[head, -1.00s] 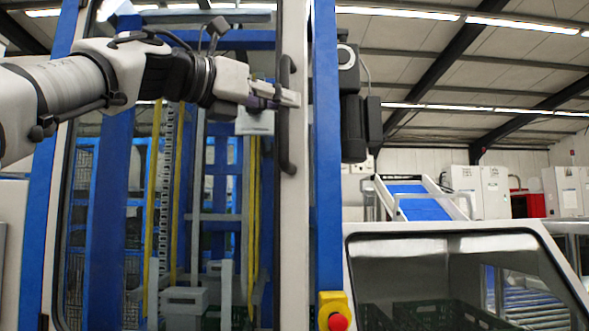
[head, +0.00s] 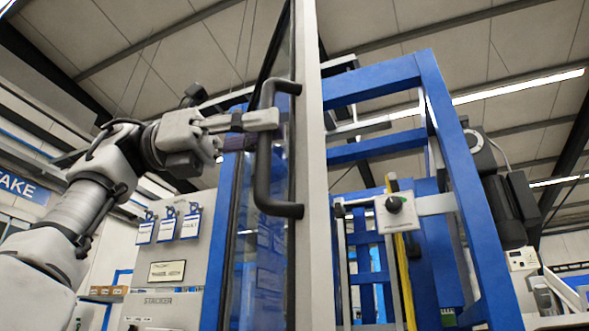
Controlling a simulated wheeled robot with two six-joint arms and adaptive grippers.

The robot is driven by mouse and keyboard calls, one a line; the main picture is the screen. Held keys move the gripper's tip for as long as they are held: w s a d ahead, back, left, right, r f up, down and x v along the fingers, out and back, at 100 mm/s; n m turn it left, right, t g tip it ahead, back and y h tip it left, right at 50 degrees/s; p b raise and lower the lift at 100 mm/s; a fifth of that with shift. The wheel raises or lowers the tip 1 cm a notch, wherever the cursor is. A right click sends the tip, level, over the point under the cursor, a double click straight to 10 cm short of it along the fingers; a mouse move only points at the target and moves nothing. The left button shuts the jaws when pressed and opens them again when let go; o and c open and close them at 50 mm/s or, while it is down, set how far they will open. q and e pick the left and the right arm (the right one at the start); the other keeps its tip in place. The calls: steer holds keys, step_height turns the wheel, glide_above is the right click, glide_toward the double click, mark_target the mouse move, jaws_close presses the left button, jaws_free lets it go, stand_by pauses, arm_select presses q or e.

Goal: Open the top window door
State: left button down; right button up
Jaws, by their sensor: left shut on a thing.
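The top window door (head: 313,200) is a tall glazed panel with a light grey frame, seen nearly edge-on in the head view. It stands swung out from the blue machine frame (head: 440,130), whose opening shows to its right. A black bar handle (head: 264,165) is fixed to the door. My left gripper (head: 262,122) comes in from the left and is shut on the handle's upright bar, in its upper half. The fingers partly hide the bar. My right gripper is out of view.
A grey cabinet marked STACKER (head: 165,268) with hanging tags (head: 168,227) stands behind, to the left of the door. A latch block with a black knob (head: 395,208) sits at the opening. A black motor unit (head: 497,200) is on the right.

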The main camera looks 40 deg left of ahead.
arm_select(q)
steer(key=shift+s+f, duration=0.15)
steer(key=shift+f, duration=0.05)
steer(key=c, duration=1.1)
jaws_free()
steer(key=shift+d+r, duration=0.1)
steer(key=shift+d, duration=0.1)
steer(key=shift+a, duration=0.15)
steer(key=c, duration=0.7)
steer(key=shift+a, duration=0.1)
jaws_close()
